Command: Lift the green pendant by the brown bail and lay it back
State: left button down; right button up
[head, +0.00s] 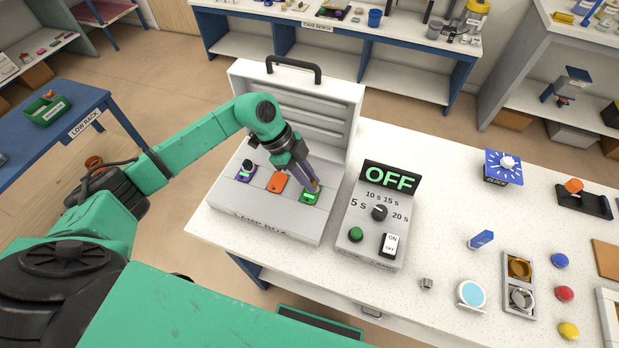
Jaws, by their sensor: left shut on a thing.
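The green pendant (310,197) is at the right end of a row in the open grey box (275,232). My left gripper (315,186) reaches down from above and is shut at the pendant's top edge, on its brown bail. The bail is small and mostly hidden by the fingertips. I cannot tell whether the pendant rests on the box floor or is slightly raised. My right gripper is not in view.
The raised lid (340,105) stands behind. A control panel reading OFF (375,215) stands close on the right. Table space beyond the panel is partly clear.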

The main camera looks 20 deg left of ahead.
pick_arm(q)
jog(key=c, duration=0.7)
grip_release()
